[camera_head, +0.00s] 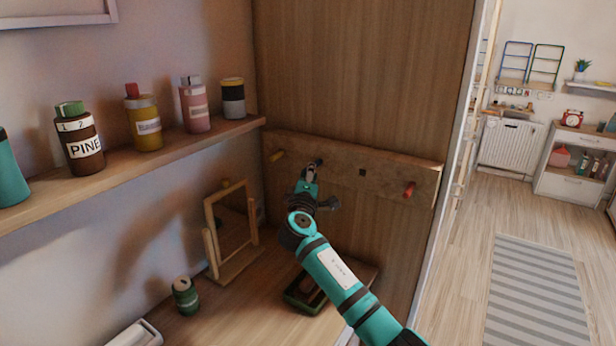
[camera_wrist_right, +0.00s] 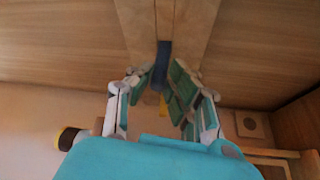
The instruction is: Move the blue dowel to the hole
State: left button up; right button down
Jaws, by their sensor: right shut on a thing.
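A wooden board (camera_head: 340,168) is fixed across the wood panel and has a row of pegs. The blue dowel (camera_head: 318,162) sticks out of the board between the yellow dowel (camera_head: 277,156) and a dark empty hole (camera_head: 362,172). The red dowel (camera_head: 408,189) is at the right end. My right gripper (camera_head: 312,171) is at the board, shut on the blue dowel. The right wrist view shows the blue dowel (camera_wrist_right: 162,62) between my fingers, its far end against the board. Whether its end sits in a hole is hidden. My left gripper is not in view.
A shelf (camera_head: 170,151) with several bottles juts out at left. Below stand a framed mirror (camera_head: 232,225), a green can (camera_head: 185,296) and a dark tray (camera_head: 300,303) under my right arm. The board around the hole is clear. Open floor lies at right.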

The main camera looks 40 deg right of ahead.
jog(key=shift+w+d+b, duration=0.3)
jog(key=shift+w+d, duration=0.05)
jog(key=shift+d, duration=0.4)
jog(key=c, duration=1.2)
grip_release()
jog(key=v, duration=1.2)
